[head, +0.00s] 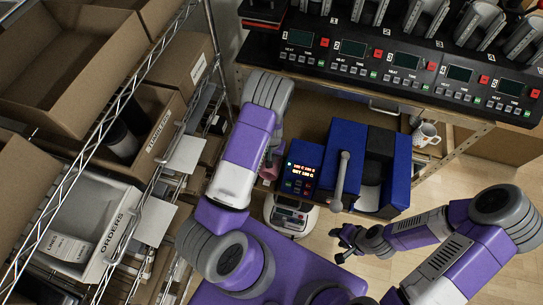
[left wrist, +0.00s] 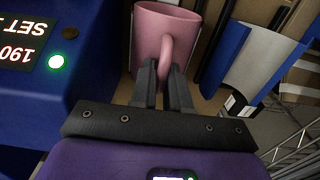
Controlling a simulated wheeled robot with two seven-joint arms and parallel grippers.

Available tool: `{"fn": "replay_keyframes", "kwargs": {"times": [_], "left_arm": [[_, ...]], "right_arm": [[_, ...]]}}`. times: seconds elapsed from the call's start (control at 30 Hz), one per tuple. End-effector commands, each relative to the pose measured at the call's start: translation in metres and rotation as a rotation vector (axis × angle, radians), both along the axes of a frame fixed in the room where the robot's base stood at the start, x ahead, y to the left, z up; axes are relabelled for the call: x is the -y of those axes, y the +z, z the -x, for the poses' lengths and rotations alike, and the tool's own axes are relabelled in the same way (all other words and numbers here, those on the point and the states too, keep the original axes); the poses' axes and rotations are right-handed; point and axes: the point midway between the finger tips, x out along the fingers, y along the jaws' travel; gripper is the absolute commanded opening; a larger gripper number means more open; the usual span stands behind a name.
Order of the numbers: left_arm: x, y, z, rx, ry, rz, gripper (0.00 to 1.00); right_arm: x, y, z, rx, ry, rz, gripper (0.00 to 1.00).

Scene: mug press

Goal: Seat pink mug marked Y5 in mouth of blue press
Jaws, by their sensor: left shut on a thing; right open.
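The pink mug (left wrist: 152,28) is in the left wrist view, with its handle towards me. My left gripper (left wrist: 163,75) is shut on the mug's handle. In the head view a small part of the mug (head: 269,171) shows beside my left forearm, just left of the press. No Y5 mark can be read. The blue press (head: 401,170) stands on the bench, with a lit panel and a grey lever; its blue side also fills the left of the left wrist view (left wrist: 80,85). The mug is apart from the press's mouth. My right gripper (head: 347,243) is open and empty, in front of the press.
A row of black presses with numbered panels (head: 405,62) lines the shelf above. A white mug (head: 426,134) stands right of the blue press. A wire rack with cardboard boxes and an ORDERS bin (head: 85,227) is at left. A round white device (head: 291,214) sits below the press.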

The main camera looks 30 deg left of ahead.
Motion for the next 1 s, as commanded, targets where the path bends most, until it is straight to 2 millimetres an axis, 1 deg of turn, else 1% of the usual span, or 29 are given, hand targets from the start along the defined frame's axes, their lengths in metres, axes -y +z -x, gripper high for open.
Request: {"fn": "replay_keyframes", "kwargs": {"times": [0.53,1.0], "left_arm": [[0.000,0.006,0.000,0.001,0.000,0.001,0.00],[0.000,0.034,-0.001,0.002,0.000,0.001,0.00]], "right_arm": [[0.000,0.003,0.000,0.000,0.000,0.000,0.43],[0.000,0.023,0.000,0.000,0.000,0.000,0.43]]}}
